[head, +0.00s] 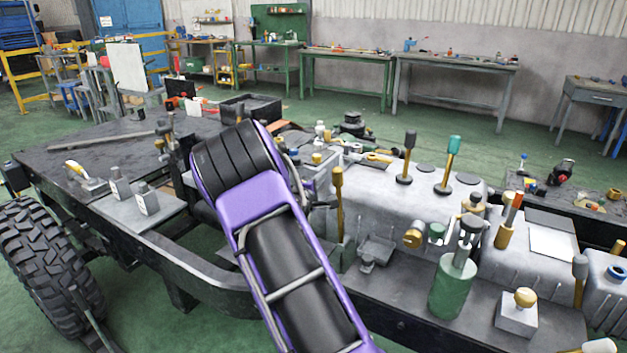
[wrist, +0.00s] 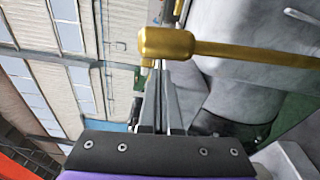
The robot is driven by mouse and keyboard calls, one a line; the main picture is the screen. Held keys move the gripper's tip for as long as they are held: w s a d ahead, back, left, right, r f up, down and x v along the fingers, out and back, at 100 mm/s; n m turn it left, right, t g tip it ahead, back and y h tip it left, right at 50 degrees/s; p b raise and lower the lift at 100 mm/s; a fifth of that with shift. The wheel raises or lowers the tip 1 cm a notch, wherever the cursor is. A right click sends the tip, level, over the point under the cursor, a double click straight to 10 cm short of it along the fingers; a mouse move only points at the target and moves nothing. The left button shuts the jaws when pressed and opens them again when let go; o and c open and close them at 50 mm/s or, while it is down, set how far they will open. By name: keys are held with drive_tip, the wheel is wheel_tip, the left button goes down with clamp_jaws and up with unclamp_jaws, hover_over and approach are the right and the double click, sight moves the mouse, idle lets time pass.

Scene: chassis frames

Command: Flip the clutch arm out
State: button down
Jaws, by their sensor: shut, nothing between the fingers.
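A gold lever with a thick rounded knob (wrist: 167,43) crosses the top of the wrist view, its rod running to the right. It appears to be the upright gold lever (head: 338,190) just right of my purple arm in the head view. I cannot tell for sure whether it is the clutch arm. My gripper (wrist: 160,72) is shut and empty, its fingers together and pointing at the knob. The fingertips lie close to the knob; I cannot tell whether they touch. In the head view my arm hides most of the gripper.
A green cylinder (head: 452,290) and a small gold-knobbed block (head: 518,316) stand at the front right. A dark chassis rail (head: 190,262) runs left, towards a large tyre (head: 45,270).

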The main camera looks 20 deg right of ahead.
drive_tip(key=shift+s+d, duration=0.3)
drive_tip(key=shift+s, duration=0.3)
